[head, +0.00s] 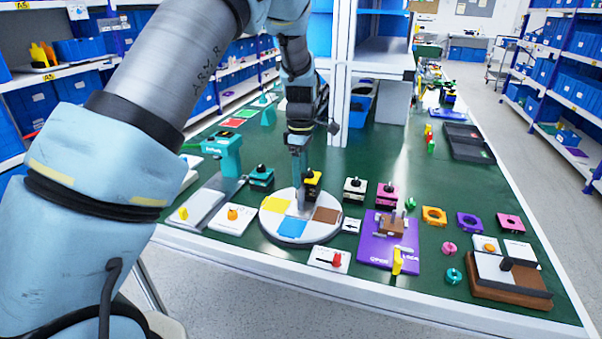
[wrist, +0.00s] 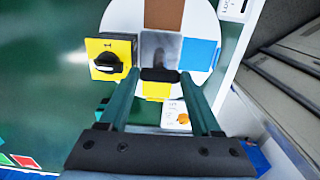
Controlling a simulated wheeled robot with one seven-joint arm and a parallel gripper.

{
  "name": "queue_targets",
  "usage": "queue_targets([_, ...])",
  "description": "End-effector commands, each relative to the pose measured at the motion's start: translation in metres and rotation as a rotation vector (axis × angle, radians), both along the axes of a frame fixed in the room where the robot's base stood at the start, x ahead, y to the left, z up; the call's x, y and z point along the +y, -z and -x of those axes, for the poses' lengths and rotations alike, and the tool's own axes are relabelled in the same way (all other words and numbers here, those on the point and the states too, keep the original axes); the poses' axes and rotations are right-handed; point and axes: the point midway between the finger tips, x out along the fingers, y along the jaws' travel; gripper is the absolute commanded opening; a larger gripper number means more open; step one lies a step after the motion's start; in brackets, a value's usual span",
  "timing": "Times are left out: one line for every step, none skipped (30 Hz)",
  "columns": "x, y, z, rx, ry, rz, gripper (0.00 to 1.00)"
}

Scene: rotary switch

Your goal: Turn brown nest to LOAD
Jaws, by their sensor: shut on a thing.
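A round white turntable (head: 268,222) carries coloured nests: brown (head: 326,215) at its right, blue (head: 292,227) at the front and yellow (head: 277,208) at the left. A white card with an arrow (head: 351,226) stands beside the disc's right edge. It reads as LOAD in the wrist view (wrist: 235,9), where it lies between the brown nest (wrist: 163,14) and the blue nest (wrist: 200,54). My gripper (wrist: 160,76) is shut on a dark handle over the disc's middle.
A yellow switch box with a black knob (wrist: 110,58) stands close at the disc's far edge. A teal stand (head: 225,152) is at the left, and a purple board (head: 378,250) is at the right.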

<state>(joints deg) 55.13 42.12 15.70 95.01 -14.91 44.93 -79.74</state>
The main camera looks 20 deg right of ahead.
Motion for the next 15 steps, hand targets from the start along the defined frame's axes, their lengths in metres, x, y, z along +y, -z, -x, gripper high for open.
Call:
queue_targets([0.0004,-0.0014,-0.0025,-0.005,-0.001,0.002,0.67])
queue_targets([0.0004,-0.0013,-0.0023,-0.005,-0.001,0.002,0.7])
queue_targets([0.0004,-0.0012,-0.0022,-0.004,-0.001,0.001,0.75])
queue_targets([0.0004,-0.0011,-0.0019,-0.004,-0.001,0.001,0.78])
queue_targets([0.0004,-0.001,-0.0018,-0.004,-0.001,0.001,0.82])
queue_targets([0.0003,-0.0009,-0.0015,-0.004,0.0,0.001,0.86])
queue_targets([0.0003,-0.0008,-0.0013,-0.003,0.0,0.001,0.9])
queue_targets([0.0003,-0.0007,-0.0012,-0.002,0.0,0.001,0.93])
queue_targets([0.0003,-0.0006,-0.0011,-0.002,0.0,0.001,0.95])
queue_targets([0.0002,-0.0005,-0.0009,-0.002,0.0,0.001,0.95])
queue_targets([0.0002,-0.0004,-0.0008,-0.001,0.0,0.0,0.95])
queue_targets([0.0002,-0.0004,-0.0007,-0.001,0.0,0.0,0.95])
queue_targets([0.0002,-0.0003,-0.0006,-0.001,0.0,0.0,0.95])
queue_targets([0.0002,-0.0003,-0.0006,-0.001,0.001,0.0,0.95])
queue_targets([0.0001,-0.0003,-0.0005,-0.001,0.001,0.0,0.95])
